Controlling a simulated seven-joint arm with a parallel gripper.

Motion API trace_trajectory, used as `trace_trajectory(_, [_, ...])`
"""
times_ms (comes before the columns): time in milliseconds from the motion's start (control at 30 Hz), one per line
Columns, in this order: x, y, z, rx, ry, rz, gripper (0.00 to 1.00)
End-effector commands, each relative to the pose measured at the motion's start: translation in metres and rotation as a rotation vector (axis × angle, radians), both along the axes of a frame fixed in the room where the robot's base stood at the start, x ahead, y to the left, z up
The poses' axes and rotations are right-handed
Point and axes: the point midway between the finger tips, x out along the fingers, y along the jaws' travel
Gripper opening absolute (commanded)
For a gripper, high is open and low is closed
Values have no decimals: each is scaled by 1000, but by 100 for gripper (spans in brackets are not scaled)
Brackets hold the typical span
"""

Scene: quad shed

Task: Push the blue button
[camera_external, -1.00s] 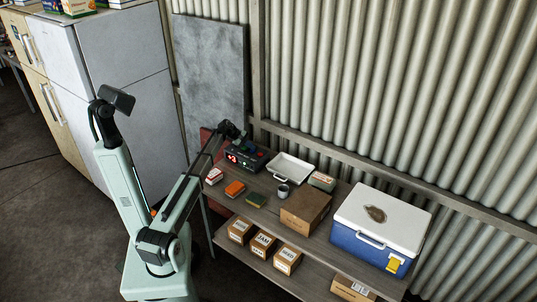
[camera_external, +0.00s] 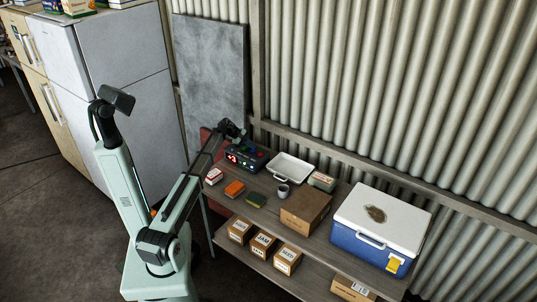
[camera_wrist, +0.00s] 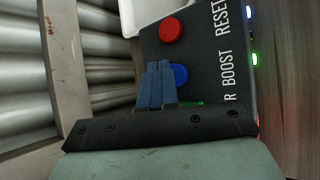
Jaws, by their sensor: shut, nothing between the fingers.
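The dark button box (camera_external: 247,162) with red lit digits sits at the left end of the shelf top. In the wrist view its dark panel (camera_wrist: 208,50) fills the middle, with the words "RESET" and "BOOST". The blue button (camera_wrist: 180,75) is just beyond and to the right of my fingertips, partly covered by them. A red button (camera_wrist: 170,31) lies above it, and a green part (camera_wrist: 193,103) shows beside the fingers. My gripper (camera_wrist: 158,68) is shut and empty, its blue fingers over the panel. Contact between fingertips and blue button cannot be told.
A cardboard box (camera_external: 305,210) and blue cooler (camera_external: 350,238) stand farther right. A corrugated wall (camera_external: 400,100) rises behind.

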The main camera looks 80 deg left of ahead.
Motion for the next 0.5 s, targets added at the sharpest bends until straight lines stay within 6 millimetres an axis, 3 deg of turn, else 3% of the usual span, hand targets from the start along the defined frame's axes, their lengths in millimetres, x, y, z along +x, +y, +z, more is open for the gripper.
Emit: trace_trajectory(500, [0, 0, 8, 0, -1, 1, 0])
